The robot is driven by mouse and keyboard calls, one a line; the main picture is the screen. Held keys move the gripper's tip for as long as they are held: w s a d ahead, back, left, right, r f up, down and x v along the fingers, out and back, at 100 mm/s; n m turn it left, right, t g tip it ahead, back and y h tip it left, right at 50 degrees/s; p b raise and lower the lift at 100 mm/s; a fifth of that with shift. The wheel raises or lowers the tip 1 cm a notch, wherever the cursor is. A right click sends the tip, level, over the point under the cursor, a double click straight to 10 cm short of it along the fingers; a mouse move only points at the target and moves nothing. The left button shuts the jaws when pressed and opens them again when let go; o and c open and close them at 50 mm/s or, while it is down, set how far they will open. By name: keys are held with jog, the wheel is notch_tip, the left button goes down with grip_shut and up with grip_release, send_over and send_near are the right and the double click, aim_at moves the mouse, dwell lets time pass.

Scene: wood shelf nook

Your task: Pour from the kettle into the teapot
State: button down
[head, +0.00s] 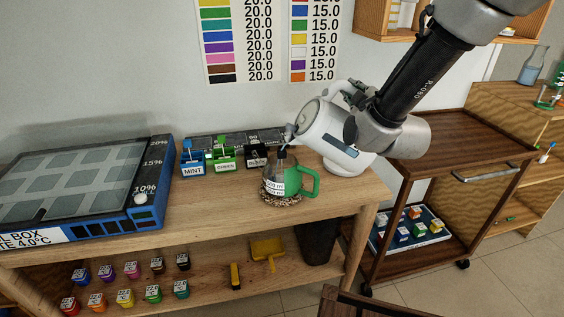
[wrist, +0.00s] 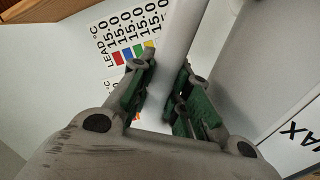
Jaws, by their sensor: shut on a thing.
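The white kettle (head: 322,128) is tilted to the left in the head view, its spout above the teapot. The glass teapot (head: 272,186) has a green handle and a 500 ml label and stands upright on a speckled round mat (head: 283,202). My gripper (wrist: 165,88) is shut on the kettle's white handle (wrist: 181,38), green pads on both sides of it. In the head view my gripper (head: 357,97) partly hides the handle. I cannot tell whether liquid is leaving the spout.
A white kettle base (head: 347,163) stands below the kettle. A blue-framed box (head: 80,190) fills the table's left. A brown cart (head: 440,145) stands at the right.

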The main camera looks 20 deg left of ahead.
jog(key=shift+s+a+r+n+p, duration=0.3)
jog(key=shift+a+r+n+p, duration=0.3)
jog(key=shift+r, duration=0.15)
jog(key=shift+s+a+r+n+p, duration=0.3)
jog(key=shift+a+r+n+p, duration=0.25)
jog(key=shift+r, duration=0.2)
dwell(6.5)
